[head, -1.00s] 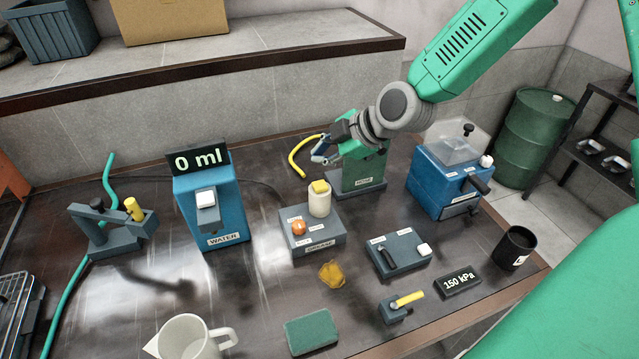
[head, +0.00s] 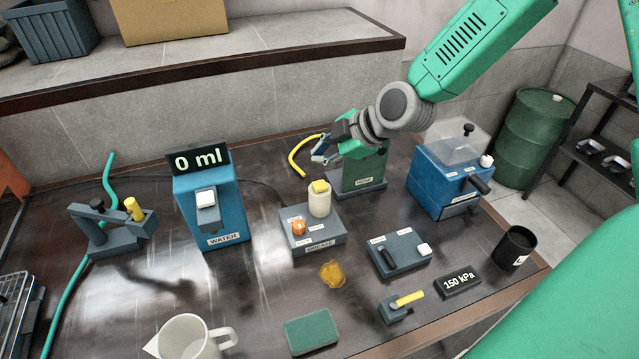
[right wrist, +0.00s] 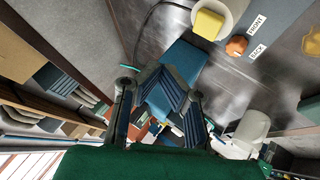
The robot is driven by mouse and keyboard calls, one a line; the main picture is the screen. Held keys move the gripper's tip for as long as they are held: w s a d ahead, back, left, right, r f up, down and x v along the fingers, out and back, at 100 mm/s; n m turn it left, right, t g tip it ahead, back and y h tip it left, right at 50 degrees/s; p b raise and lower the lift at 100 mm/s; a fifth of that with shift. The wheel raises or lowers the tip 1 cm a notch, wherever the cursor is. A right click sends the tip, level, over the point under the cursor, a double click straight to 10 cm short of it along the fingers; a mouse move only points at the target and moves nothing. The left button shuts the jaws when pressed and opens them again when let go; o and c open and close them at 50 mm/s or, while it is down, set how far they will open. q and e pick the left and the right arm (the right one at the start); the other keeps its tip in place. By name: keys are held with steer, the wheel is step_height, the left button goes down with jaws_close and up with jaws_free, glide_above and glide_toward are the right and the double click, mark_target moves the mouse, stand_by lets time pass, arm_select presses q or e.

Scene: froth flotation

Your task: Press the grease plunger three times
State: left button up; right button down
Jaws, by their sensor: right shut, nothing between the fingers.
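The grease unit (head: 318,243) is a grey box on the dark bench, with a white cylinder (head: 319,203) topped by a yellow plunger cap (head: 320,186) and an orange knob (head: 298,227) beside it. My right gripper (head: 322,152) is shut and empty, just behind and above the yellow cap, apart from it, in front of the green stand. In the right wrist view the yellow cap (right wrist: 208,23) and orange knob (right wrist: 236,45) show at the top, clear of the fingers (right wrist: 163,85). My left gripper is not in view.
The blue water unit (head: 213,220) reads 0 ml to the left. The green stand (head: 362,175) and a blue machine (head: 445,182) are behind and right. A switch box (head: 405,262), a yellow-brown scrap (head: 332,274), a green pad (head: 311,331) and a white jug (head: 188,338) are nearer.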

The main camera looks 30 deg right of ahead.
mark_target(320, 184)
steer(key=n, duration=0.3)
steer(key=shift+w+d+f+h, duration=0.1)
steer(key=shift+d+f+h, duration=0.05)
steer(key=shift+d+h, duration=0.25)
steer(key=n, duration=0.4)
steer(key=shift+w+d+r+h, duration=0.15)
steer(key=shift+d+r+h, duration=0.1)
steer(key=shift+d+h, duration=0.05)
steer(key=n, duration=0.2)
steer(key=r+n, duration=0.1)
steer(key=n, duration=0.1)
steer(key=shift+a+r, duration=0.15)
steer(key=n, duration=0.2)
steer(key=r+n, duration=0.1)
steer(key=n, duration=0.1)
steer(key=a+r+n, duration=0.1)
steer(key=n, duration=0.1)
steer(key=shift+s+a+r, duration=0.1)
steer(key=shift+s, duration=0.1)
step_height(320, 184, down, 9)
steer(key=b, duration=0.7)
